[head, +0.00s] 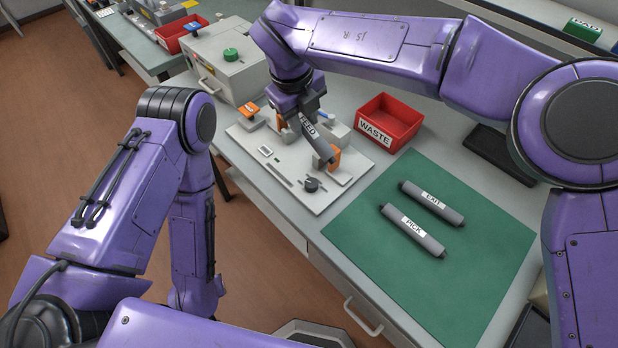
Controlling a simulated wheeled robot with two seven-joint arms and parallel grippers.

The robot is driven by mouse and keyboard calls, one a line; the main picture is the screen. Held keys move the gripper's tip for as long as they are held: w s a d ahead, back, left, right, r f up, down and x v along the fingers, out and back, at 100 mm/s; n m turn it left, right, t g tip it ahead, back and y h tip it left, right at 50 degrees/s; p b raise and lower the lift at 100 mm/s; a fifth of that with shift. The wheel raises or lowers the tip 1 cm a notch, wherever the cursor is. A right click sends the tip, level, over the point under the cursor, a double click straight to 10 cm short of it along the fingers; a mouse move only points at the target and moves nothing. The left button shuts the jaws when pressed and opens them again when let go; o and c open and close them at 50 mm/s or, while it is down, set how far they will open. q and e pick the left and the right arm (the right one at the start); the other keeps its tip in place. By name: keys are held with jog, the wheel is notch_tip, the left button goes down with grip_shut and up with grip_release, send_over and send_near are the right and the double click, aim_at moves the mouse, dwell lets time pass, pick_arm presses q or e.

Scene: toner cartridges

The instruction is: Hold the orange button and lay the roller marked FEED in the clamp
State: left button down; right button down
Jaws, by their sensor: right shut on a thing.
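My right gripper (301,112) is shut on the grey roller marked FEED (319,143), near its upper end. The roller slants over the light grey fixture board (289,188), its lower end by an orange clamp piece (334,160). Another orange piece shows left of the gripper. I cannot tell whether the roller rests in the clamp or hangs just above it. The orange button (249,109) sits at the board's far left corner, with nothing touching it. My left arm is folded at the left, apart from the board, and its gripper is out of view.
Rollers marked EXIT (433,203) and PICK (412,231) lie on the green mat (375,268). A red WASTE bin (389,123) stands right of the board. A grey box with a green knob (230,54) stands behind the button. A dark tray (497,153) lies behind the mat.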

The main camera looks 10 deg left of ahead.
jog(key=w+a+f+n+t+y+b, duration=0.1)
jog(key=w+t+b, duration=0.1)
jog(key=w, duration=0.4)
jog(key=shift+w+b, duration=0.35)
jog(key=shift+b, duration=0.1)
jog(key=shift+s, duration=0.15)
